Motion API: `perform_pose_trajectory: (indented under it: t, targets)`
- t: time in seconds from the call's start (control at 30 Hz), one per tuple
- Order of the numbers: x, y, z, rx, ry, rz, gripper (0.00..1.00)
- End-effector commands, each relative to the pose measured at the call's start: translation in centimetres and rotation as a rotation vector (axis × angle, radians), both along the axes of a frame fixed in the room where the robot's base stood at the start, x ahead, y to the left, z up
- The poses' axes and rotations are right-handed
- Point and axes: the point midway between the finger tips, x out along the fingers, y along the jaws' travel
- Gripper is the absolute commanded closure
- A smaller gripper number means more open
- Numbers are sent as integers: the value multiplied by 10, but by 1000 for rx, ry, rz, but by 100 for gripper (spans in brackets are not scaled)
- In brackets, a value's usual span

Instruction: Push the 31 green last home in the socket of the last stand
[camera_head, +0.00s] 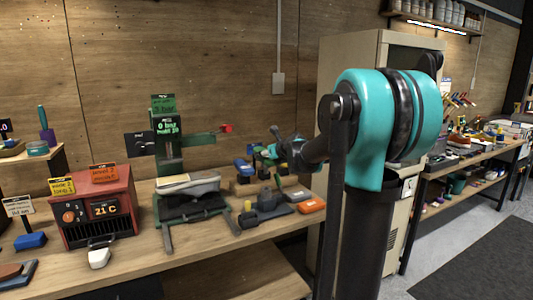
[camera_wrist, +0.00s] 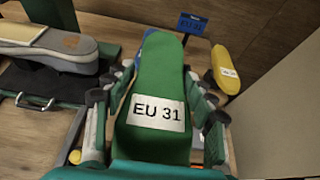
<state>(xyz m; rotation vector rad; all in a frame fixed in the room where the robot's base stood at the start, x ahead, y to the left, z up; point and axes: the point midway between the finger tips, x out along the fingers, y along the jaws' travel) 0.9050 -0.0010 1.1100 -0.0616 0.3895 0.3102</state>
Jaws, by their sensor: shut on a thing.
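The green last (camera_wrist: 160,80), with a white EU 31 label, fills the middle of the wrist view. My gripper (camera_wrist: 157,98) is shut on it, with fingers along both its sides. A blue sign (camera_wrist: 189,22) reading EU 31 stands just beyond the last's far end. The socket and the last's underside are hidden, so I cannot tell how deep it sits. In the head view my gripper (camera_head: 284,150) is small and partly covered by my arm, over the lasts at the back of the bench.
A yellow last (camera_wrist: 226,70) stands close on the right, and a blue one (camera_wrist: 202,55) shows behind the green last. A sneaker (camera_wrist: 50,45) rests on a green press at left. A beige cabinet (camera_head: 345,62) stands near my arm.

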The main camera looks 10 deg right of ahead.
Motion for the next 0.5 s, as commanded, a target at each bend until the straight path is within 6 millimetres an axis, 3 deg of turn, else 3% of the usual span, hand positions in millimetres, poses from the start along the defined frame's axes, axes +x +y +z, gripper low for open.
perform_pose_trajectory:
  t: [0.27,0.5]
  targets:
    - [0,0,-1,0,0,0,91]
    - [0,0,-15,0,0,0,91]
